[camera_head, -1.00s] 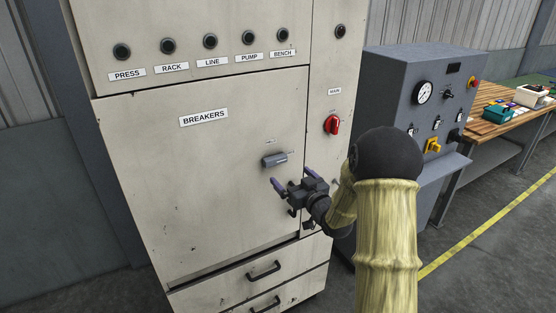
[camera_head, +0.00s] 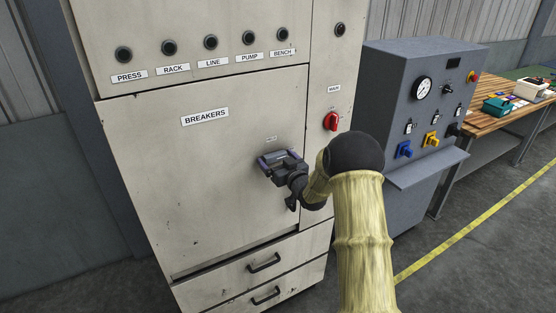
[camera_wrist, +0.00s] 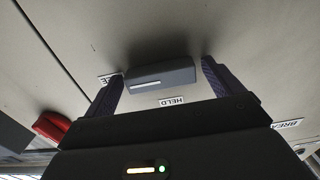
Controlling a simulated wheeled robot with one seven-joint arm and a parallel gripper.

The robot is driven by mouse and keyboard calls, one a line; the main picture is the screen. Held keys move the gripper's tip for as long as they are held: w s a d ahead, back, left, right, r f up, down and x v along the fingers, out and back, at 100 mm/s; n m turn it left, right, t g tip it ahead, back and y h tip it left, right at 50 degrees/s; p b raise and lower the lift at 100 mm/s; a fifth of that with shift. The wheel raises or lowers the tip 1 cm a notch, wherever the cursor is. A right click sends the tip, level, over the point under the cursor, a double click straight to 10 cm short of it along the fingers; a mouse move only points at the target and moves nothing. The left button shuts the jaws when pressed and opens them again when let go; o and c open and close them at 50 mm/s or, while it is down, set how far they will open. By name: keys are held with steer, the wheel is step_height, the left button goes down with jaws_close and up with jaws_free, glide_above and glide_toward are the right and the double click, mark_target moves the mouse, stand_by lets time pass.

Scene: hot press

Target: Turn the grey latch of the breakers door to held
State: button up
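The grey latch (camera_wrist: 160,76) is a short bar on the beige breakers door (camera_head: 190,180). In the wrist view it lies roughly sideways, with a white line towards its left end. A HELD label (camera_wrist: 172,101) shows upside down beside the bar's long side; a partly hidden label (camera_wrist: 108,79) lies off the marked end. My gripper (camera_wrist: 162,70) is open, with one purple finger beyond each end of the bar. Whether they touch it, I cannot tell. In the head view my gripper (camera_head: 280,158) is at the door and hides most of the latch.
A red main switch (camera_head: 331,121) is on the panel right of the door. Drawers with black handles (camera_head: 264,263) lie below. A grey console (camera_head: 410,85) with gauge and knobs stands to the right, before a wooden bench (camera_head: 490,120). The door's left part is clear.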

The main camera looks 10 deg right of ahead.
steer(key=c, duration=0.8)
steer(key=shift+f+n+b, duration=0.1)
steer(key=shift+n+b, duration=0.3)
steer(key=shift+b, duration=0.45)
steer(key=n+b, duration=0.2)
steer(key=b, duration=0.2)
steer(key=shift+f+b, duration=0.15)
steer(key=shift+b, duration=0.15)
steer(key=n+b, duration=0.4)
steer(key=b, duration=0.3)
steer(key=n+b, duration=0.3)
steer(key=b, duration=0.1)
steer(key=n+b, duration=0.3)
steer(key=b, duration=0.2)
steer(key=shift+a+r, duration=0.15)
steer(key=shift+r, duration=0.05)
steer(key=n+b, duration=0.2)
steer(key=shift+n+b, duration=0.4)
steer(key=shift+r+n+b, duration=0.25)
steer(key=shift+n+b, duration=0.8)
steer(key=shift+n, duration=0.15)
